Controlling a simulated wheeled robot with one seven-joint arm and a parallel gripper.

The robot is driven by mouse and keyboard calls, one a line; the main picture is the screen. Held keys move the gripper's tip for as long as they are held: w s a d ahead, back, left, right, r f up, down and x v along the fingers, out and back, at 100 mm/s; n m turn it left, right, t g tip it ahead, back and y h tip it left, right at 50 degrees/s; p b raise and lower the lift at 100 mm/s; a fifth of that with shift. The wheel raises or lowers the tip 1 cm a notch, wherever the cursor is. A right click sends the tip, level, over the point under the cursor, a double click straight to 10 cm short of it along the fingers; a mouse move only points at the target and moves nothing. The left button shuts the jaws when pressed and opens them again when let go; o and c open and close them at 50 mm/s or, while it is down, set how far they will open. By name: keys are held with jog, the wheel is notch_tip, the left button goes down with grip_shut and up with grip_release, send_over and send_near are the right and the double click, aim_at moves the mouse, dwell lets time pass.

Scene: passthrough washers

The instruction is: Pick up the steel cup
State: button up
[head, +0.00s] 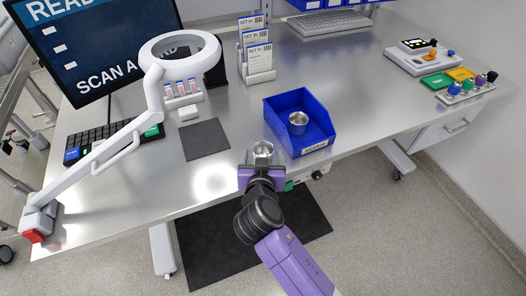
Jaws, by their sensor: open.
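A small shiny steel cup (262,148) stands near the front edge of the metal table, just left of the blue bin. My gripper (262,163) is open at the table's front edge, right by this cup. It covers the cup's lower part, and I cannot tell whether the fingers are around it or just short of it. A second steel cup-like piece (298,121) sits inside the blue bin (314,146).
The blue bin stands close to the right of my gripper. A dark grey mat (206,141) lies left of it, with a white magnifier lamp (152,95) farther left. A card rack (258,66) stands behind. The metal table (360,90) is clear right of the bin.

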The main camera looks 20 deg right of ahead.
jog(key=shift+x, duration=1.1)
jog(key=c, duration=1.3)
jog(key=shift+c, duration=0.7)
jog(key=shift+r, duration=0.2)
